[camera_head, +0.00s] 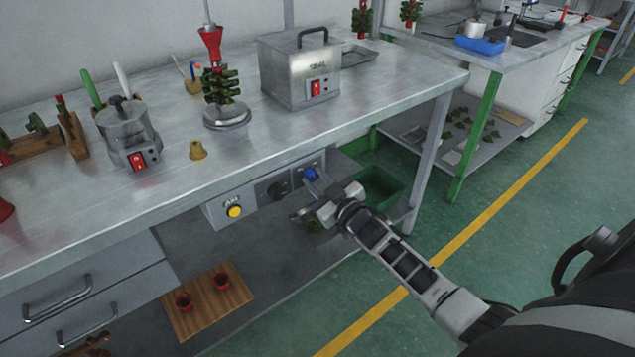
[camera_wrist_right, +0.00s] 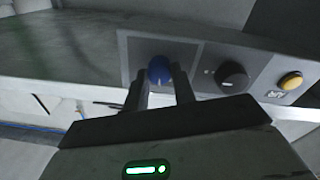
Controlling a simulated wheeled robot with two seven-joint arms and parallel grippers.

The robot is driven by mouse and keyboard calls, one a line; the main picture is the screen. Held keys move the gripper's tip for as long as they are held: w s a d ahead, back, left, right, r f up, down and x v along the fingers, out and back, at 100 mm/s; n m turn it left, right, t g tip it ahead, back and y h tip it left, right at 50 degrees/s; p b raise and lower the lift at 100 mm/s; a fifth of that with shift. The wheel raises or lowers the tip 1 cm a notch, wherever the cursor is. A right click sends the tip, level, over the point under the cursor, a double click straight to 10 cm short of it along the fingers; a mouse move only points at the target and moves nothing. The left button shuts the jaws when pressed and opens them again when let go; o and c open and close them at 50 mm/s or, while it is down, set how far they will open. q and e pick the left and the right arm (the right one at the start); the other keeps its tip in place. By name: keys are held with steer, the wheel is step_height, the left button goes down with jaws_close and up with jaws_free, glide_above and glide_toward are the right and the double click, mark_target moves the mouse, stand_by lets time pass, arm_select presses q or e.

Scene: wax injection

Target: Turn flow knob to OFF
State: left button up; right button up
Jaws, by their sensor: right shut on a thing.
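The control panel (camera_head: 220,214) hangs under the front edge of the metal table. It carries a blue knob (camera_head: 310,174), a black knob (camera_head: 278,190) and a yellow button (camera_head: 235,211). My right gripper (camera_head: 318,188) is at the blue knob. In the right wrist view the blue knob (camera_wrist_right: 160,70) sits between the two fingertips (camera_wrist_right: 160,82), which are shut on it. The black knob (camera_wrist_right: 232,76) and yellow button (camera_wrist_right: 291,81) are to its right there. I cannot read the flow knob's markings. My left gripper is not in view.
A wooden board (camera_head: 210,305) with two red cups lies on the lower shelf. A green bin (camera_head: 385,185) is beyond my right gripper.

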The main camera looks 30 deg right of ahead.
steer(key=n, duration=0.3)
steer(key=shift+f+n+b, duration=0.15)
steer(key=shift+n+b, duration=0.2)
steer(key=shift+n, duration=0.05)
steer(key=n, duration=0.2)
steer(key=shift+n+b, duration=0.35)
steer(key=shift+n, duration=0.05)
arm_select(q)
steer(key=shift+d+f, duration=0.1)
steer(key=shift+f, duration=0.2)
arm_select(e)
steer(key=shift+n, duration=0.5)
steer(key=shift+y, duration=0.3)
steer(key=o, duration=1)
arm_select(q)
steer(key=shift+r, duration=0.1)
